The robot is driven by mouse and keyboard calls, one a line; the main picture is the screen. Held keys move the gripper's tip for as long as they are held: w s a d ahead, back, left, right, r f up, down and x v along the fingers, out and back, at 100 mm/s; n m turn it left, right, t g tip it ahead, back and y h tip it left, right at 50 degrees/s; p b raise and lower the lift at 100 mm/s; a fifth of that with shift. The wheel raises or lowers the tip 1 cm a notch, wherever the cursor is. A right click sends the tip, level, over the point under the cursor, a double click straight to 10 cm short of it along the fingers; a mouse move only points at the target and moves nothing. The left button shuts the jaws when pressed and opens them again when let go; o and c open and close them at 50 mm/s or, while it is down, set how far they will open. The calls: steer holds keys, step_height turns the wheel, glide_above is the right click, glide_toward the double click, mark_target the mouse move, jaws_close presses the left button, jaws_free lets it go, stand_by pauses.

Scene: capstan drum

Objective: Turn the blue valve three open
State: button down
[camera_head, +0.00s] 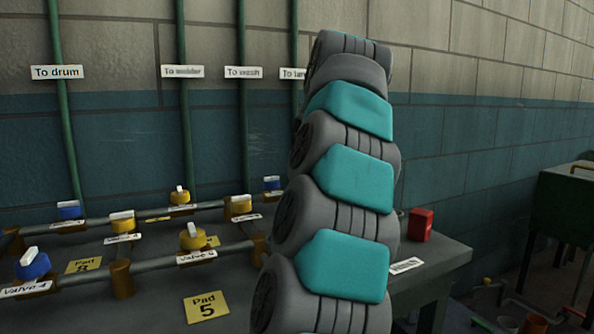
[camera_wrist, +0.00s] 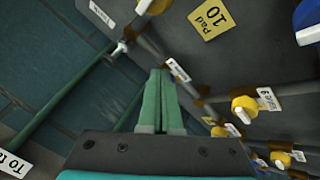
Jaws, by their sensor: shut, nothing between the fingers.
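In the head view, blue-knobbed valves sit at the left front (camera_head: 33,264), at the back left (camera_head: 68,210) and at the back near my arm (camera_head: 272,183). Their labels are too small or angled for me to tell which is valve three. In the wrist view, part of a blue knob (camera_wrist: 310,14) shows at the upper right edge. My gripper (camera_wrist: 160,72) has green fingers, shut and empty, beside the pipework and apart from that blue knob. In the head view my arm hides the gripper.
Yellow valves (camera_head: 193,237) stand along the bench pipes; one also shows in the wrist view (camera_wrist: 245,108). Vertical green pipes (camera_head: 66,130) rise along the wall. A yellow Pad 5 tag (camera_head: 206,306) lies on the bench. A red box (camera_head: 420,224) stands at the bench's right end.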

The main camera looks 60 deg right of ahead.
steer(key=s+r+p, duration=0.1)
steer(key=r, duration=0.1)
steer(key=s+r+p, duration=0.1)
steer(key=s+r, duration=0.1)
steer(key=shift+s+d+r, duration=0.2)
steer(key=shift+r, duration=0.1)
